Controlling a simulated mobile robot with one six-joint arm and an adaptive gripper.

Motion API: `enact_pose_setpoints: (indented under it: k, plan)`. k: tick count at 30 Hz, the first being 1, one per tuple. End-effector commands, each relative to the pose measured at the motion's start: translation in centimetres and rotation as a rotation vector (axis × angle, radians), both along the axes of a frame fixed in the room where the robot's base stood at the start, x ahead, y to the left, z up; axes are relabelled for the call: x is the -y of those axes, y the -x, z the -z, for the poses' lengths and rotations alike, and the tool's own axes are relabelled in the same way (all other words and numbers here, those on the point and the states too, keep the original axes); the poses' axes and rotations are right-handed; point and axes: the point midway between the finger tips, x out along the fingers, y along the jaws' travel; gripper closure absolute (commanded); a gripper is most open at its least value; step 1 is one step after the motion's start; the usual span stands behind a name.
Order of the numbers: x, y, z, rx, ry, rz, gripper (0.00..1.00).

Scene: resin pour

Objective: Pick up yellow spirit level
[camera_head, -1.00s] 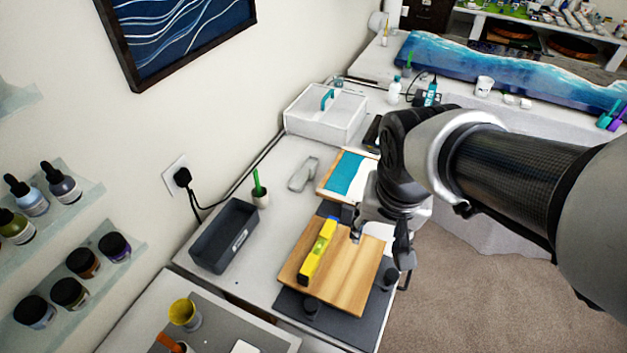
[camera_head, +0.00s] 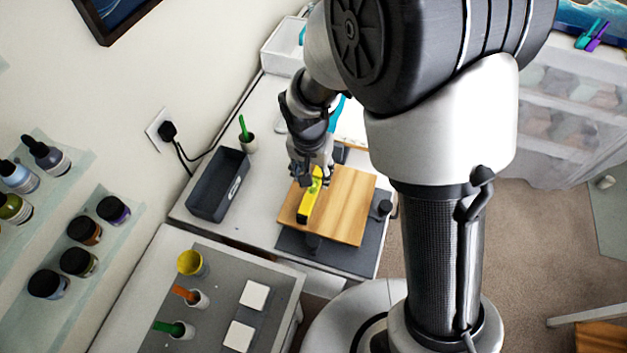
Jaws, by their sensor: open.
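The yellow spirit level (camera_head: 306,206) lies on a wooden board (camera_head: 346,208), near the board's left side. My gripper (camera_head: 315,180) is open above the level's far end, with its fingers around or just over that end. I cannot tell whether the fingers touch it. The fingers and wrist hide the far end of the level.
The board rests on a dark mat (camera_head: 325,255) at the table's front. An empty dark grey bin (camera_head: 218,184) stands left of it. A cup with a green stick (camera_head: 246,137) stands behind the bin. A lower grey surface in front holds a yellow cup (camera_head: 191,263) and white tiles (camera_head: 254,296).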

Motion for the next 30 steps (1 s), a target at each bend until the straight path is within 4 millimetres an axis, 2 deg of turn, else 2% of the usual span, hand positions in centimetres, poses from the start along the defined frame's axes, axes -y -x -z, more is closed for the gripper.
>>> enact_pose_setpoints:
  k: [1, 3, 10, 18, 27, 30]
  plan:
    - [0.1, 0.0, 1.1, -0.003, 0.001, 0.000, 0.53]
    - [0.1, -0.2, 1.9, -0.001, 0.001, -0.001, 0.53]
    - [0.2, -0.4, 3.4, 0.000, 0.001, 0.000, 0.53]
    - [0.3, -0.8, 7.2, 0.000, 0.001, 0.000, 0.53]
    - [0.4, -0.9, 7.7, 0.001, 0.000, 0.000, 0.53]
    - [0.4, -0.9, 7.7, 0.001, 0.000, 0.000, 0.58]
